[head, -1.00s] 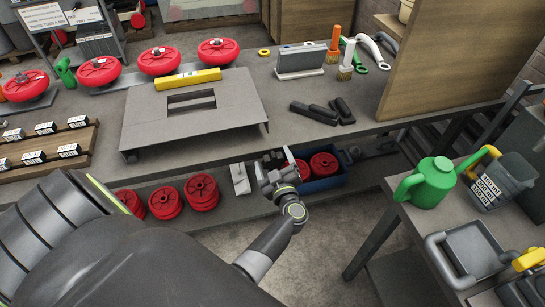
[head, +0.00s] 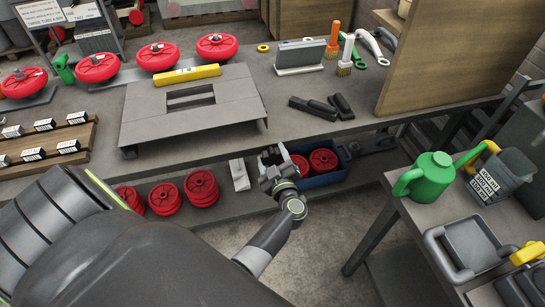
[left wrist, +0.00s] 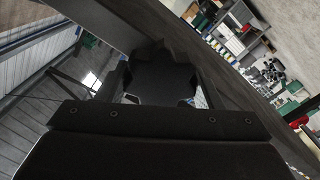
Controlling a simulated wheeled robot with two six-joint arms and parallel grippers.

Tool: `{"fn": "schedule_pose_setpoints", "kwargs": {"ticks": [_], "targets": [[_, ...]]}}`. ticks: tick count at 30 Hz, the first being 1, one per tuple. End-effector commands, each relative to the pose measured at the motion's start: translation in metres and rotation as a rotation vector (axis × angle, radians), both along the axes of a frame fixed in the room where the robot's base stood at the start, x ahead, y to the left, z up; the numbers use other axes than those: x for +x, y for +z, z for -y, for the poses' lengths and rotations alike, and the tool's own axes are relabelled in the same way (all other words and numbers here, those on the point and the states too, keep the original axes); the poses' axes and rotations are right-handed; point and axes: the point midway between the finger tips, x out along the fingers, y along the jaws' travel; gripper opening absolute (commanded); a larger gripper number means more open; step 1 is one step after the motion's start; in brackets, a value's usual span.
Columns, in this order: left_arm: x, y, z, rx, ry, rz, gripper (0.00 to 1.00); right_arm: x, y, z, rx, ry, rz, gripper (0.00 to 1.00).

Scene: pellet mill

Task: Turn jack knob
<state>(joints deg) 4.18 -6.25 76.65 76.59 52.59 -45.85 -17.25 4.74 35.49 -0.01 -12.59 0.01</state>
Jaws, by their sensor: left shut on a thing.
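My left gripper (head: 270,158) is at the front edge of the workbench, just below the bench top and left of a blue bin. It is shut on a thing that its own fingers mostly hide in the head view. In the left wrist view, a dark, stepped shape (left wrist: 158,72) fills the middle beyond the black gripper body. I cannot tell whether it is the jack knob. No jack knob can be made out for certain in either view. My right gripper is not in view.
The grey slotted stand (head: 225,125) with a yellow level (head: 188,77) is on the bench. Red wheels (head: 202,188) and the blue bin (head: 335,178) are on the lower shelf. A green watering can (head: 430,178) stands on the right table. Open floor lies between.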

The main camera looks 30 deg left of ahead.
Motion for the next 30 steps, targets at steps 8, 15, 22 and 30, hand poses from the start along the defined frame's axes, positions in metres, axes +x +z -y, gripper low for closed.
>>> {"fn": "schedule_pose_setpoints", "kwargs": {"ticks": [8,15,22,30], "targets": [[0.000,-0.001,0.000,-0.139,-0.001,0.163,0.38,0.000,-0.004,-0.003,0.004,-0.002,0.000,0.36],[-0.001,-0.003,-0.001,-0.287,-0.002,0.338,0.38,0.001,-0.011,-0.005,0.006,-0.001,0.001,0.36],[-0.001,-0.004,-0.001,-0.419,-0.001,0.492,0.38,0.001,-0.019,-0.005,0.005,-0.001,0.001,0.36],[-0.002,-0.004,-0.001,-0.535,0.000,0.627,0.38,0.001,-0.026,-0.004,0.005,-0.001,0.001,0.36]]}}
